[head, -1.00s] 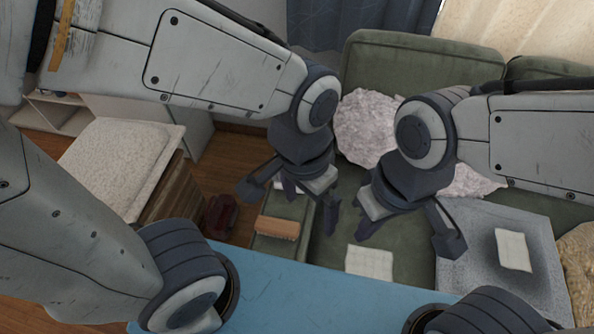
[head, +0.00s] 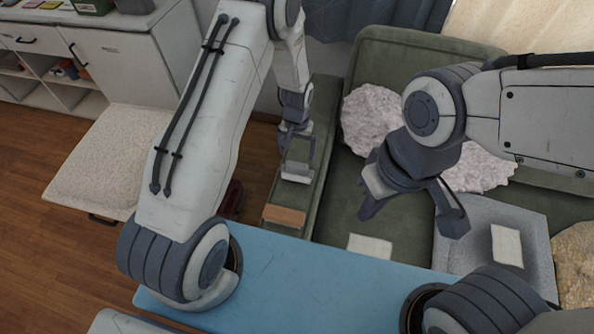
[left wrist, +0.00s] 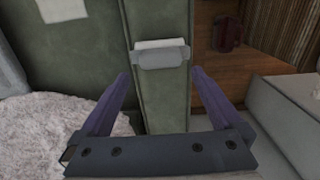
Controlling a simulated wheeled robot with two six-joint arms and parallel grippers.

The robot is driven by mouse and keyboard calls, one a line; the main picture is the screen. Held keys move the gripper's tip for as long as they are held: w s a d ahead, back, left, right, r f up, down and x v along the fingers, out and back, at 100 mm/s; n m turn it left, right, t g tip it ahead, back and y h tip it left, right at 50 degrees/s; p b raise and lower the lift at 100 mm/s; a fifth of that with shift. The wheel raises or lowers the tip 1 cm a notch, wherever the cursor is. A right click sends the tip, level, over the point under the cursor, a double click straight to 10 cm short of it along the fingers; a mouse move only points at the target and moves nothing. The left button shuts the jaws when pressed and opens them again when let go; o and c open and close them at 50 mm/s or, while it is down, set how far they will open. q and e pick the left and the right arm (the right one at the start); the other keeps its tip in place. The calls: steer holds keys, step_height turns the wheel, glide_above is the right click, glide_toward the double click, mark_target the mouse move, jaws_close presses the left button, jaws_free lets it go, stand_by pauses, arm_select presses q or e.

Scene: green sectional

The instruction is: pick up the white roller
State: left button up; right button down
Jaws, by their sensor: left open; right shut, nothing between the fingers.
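The white roller, a small white and grey block (head: 297,172), lies on the narrow green sofa arm. It also shows in the left wrist view (left wrist: 161,55), ahead of the fingers and centred between them. My left gripper (head: 298,152) is open and empty at the far side of the roller, pointing down towards it. In the left wrist view the open fingers (left wrist: 160,88) appear apart from it. My right gripper (head: 412,215) is shut and empty over the green seat, well to the right.
A brown-topped block (head: 284,215) lies on the sofa arm, nearer me. A dark red object (head: 231,199) stands on the floor beside it. A white fluffy cushion (head: 372,120), a white square (head: 370,246) and a grey cushion (head: 450,250) lie on the sofa.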

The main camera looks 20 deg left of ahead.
mark_target(297, 164)
arm_select(q)
step_height(297, 164, down, 3)
steer(key=shift+f, duration=0.1)
steer(key=shift+f+p, duration=0.5)
steer(key=shift+f, duration=0.05)
steer(key=f+p, duration=0.1)
steer(key=f, duration=0.3)
steer(key=shift+w, duration=0.2)
steer(key=c, duration=1.1)
steer(key=shift+r, duration=0.1)
